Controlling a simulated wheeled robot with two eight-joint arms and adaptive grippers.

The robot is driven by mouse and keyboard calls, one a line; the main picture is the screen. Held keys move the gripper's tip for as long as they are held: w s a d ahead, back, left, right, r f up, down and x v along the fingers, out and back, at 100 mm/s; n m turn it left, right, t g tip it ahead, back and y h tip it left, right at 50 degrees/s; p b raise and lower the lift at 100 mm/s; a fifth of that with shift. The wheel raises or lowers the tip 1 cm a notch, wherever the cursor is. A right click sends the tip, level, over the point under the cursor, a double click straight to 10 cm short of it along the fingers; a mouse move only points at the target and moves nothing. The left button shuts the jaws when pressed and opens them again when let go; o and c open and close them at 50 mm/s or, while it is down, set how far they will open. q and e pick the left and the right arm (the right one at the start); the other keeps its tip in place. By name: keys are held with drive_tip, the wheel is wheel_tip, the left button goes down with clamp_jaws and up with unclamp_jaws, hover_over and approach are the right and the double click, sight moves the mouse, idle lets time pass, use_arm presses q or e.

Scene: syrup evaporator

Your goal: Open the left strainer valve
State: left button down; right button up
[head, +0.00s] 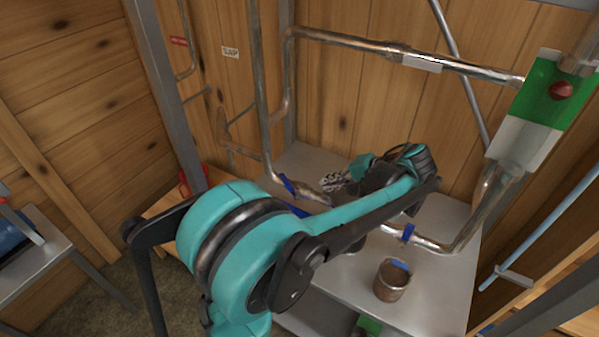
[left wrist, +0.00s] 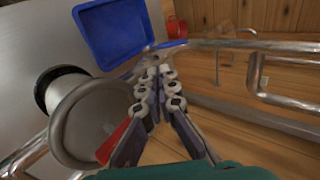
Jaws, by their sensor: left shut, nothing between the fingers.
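The left strainer valve has a blue lever handle (head: 288,183) on the metal pipe left of my gripper in the head view. In the left wrist view a blue handle (left wrist: 170,44) shows at the pipe just past my fingertips. My left gripper (head: 330,184) is shut and empty beside the pipe. Its fingers, in the left wrist view (left wrist: 154,66), point toward the handle; whether they touch it I cannot tell. A second blue handle (head: 408,232) sits on the pipe at the right. My right gripper is not in view.
A green and white box with a red button (head: 540,90) hangs at the right.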

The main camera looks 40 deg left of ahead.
use_arm(q)
drive_tip(key=shift+n+g+y, duration=0.3)
drive_tip(key=shift+g+y, duration=0.1)
drive_tip(key=shift+y, duration=0.3)
drive_tip(key=b+x, duration=0.1)
drive_tip(key=x, duration=0.3)
drive_tip(key=w+b+x, duration=0.1)
drive_tip(key=x, duration=0.4)
drive_tip(key=b+x, duration=0.1)
drive_tip(key=x, duration=0.3)
drive_tip(key=shift+w+a+r, duration=0.2)
drive_tip(key=shift+a+r, duration=0.05)
drive_tip(key=shift+a, duration=0.25)
drive_tip(key=shift+a+r+p, duration=0.1)
drive_tip(key=shift+a+p, duration=0.05)
drive_tip(key=shift+p, duration=0.2)
drive_tip(key=shift+a+h, duration=0.1)
drive_tip(key=shift+h, duration=0.3)
